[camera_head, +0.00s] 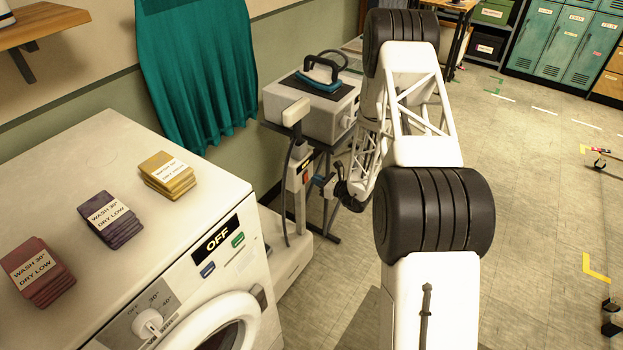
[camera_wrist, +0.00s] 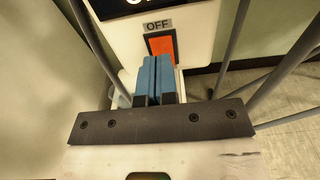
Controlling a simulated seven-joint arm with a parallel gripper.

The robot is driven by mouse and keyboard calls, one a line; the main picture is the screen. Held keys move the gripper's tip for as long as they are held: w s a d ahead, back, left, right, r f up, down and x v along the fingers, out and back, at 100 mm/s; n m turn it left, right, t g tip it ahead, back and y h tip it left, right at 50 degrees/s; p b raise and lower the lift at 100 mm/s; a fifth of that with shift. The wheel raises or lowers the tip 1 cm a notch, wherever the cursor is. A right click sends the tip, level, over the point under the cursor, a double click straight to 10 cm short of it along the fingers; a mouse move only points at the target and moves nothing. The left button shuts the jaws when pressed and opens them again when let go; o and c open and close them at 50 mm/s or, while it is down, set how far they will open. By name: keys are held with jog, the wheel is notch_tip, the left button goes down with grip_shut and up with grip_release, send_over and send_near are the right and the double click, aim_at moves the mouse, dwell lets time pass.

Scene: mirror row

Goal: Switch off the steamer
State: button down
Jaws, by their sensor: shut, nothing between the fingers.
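The steamer (camera_head: 300,190) is a tall white unit beside the washing machine, with a steamer head (camera_head: 295,112) and a dark hose at its top. In the wrist view, its white body (camera_wrist: 205,22) carries an orange-red switch (camera_wrist: 163,44) under a label reading OFF (camera_wrist: 157,26). My gripper (camera_wrist: 155,62) has blue fingers that are shut together and empty. The fingertips lie over the lower part of the switch in the picture; whether they touch it I cannot tell. In the head view, my gripper (camera_head: 318,182) is just right of the steamer.
An iron (camera_head: 322,74) sits on a white box (camera_head: 310,112) behind the steamer. A teal cloth (camera_head: 200,75) hangs on the wall. Open floor (camera_head: 540,160) lies right.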

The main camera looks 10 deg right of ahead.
jog(key=v, duration=1.1)
jog(key=shift+r, duration=0.1)
jog(key=s+a+r+n+g, duration=0.4)
jog(key=s+r+n, duration=0.1)
jog(key=r, duration=0.5)
jog(key=s+a+r+n+g, duration=0.4)
jog(key=s+a+r, duration=0.1)
jog(key=r, duration=0.4)
jog(key=s+a+r+n+g, duration=0.3)
jog(key=s+a+r+n, duration=0.15)
jog(key=r, duration=0.55)
jog(key=s+d+r+n+h, duration=0.1)
jog(key=s+r+n+h, duration=0.3)
jog(key=s, duration=0.6)
jog(key=s+d+r+n+t+h, duration=0.1)
jog(key=s+r+n+h, duration=0.3)
jog(key=s+r, duration=0.3)
jog(key=s+d+r+n+h, duration=0.2)
jog(key=s+r+n+h, duration=0.2)
jog(key=s, duration=1)
jog(key=shift+s+r+n, duration=0.3)
jog(key=shift+r+n, duration=0.35)
jog(key=shift+r, duration=0.6)
